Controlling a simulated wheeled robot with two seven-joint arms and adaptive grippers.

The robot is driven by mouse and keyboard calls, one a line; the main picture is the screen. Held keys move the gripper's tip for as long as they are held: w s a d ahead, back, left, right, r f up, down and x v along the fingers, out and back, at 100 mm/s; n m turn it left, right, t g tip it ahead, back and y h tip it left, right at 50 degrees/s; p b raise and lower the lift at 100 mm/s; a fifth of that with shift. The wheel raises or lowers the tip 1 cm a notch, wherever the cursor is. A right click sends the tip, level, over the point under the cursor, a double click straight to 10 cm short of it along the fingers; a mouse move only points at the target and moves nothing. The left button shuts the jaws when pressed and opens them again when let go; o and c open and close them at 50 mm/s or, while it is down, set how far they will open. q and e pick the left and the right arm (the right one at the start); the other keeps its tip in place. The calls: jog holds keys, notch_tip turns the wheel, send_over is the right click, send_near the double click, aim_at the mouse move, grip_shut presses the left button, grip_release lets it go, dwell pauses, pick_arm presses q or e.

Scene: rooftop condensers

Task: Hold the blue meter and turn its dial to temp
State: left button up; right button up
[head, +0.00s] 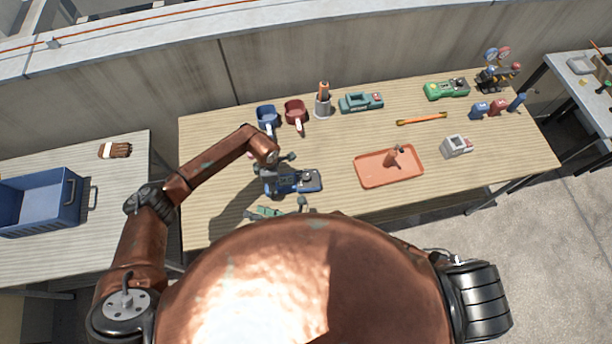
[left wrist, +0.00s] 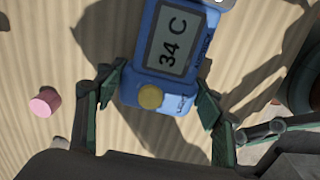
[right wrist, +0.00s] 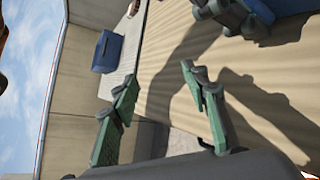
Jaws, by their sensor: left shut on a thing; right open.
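The blue meter (head: 290,187) is on the near part of the wooden table. My left gripper (left wrist: 157,93) is shut on its sides, with one green finger at each side. In the left wrist view the meter's screen (left wrist: 171,42) reads "34 C", with a round yellow knob (left wrist: 150,96) near the end. A grey round part (head: 309,176), which looks like the dial, is at the meter's right end; its pointer is too small to read. My right gripper (head: 283,208) is open and empty, just nearer me than the meter; it also shows in the right wrist view (right wrist: 160,88).
An orange tray (head: 372,181) is to the right of the meter, with a grey device (head: 457,146) beyond it. A blue crate (head: 66,203) is on the left table. A pink cylinder (left wrist: 45,101) is near my left gripper.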

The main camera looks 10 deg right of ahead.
aim_at(307, 181)
jog(key=d+t+h, duration=0.1)
jog(key=d+t, duration=0.1)
jog(key=d, duration=0.2)
jog(key=w+d+f+t+h, duration=0.1)
jog(key=d+t, duration=0.1)
jog(key=d, duration=0.2)
jog(key=w+d+t+h, duration=0.1)
jog(key=d+t, duration=0.2)
jog(key=d, duration=0.1)
jog(key=shift+f, duration=0.3)
jog(key=d+t+h, duration=0.1)
jog(key=d, duration=0.2)
jog(key=d+t+h, duration=0.1)
jog(key=d, duration=0.2)
jog(key=s+d+n+t+h, duration=0.1)
jog(key=d+h, duration=0.1)
jog(key=d, duration=0.1)
jog(key=shift+f, duration=0.15)
jog(key=shift+w+d, duration=0.1)
jog(key=shift+d, duration=0.1)
jog(key=x, duration=1.1)
jog(key=shift+w, duration=0.4)
jog(key=shift+c, duration=0.6)
grip_shut()
jog(key=shift+a+m+t+h, duration=0.1)
jog(key=shift+m+t+h, duration=0.4)
jog(key=shift+m+h, duration=1.1)
jog(key=shift+h, duration=1.1)
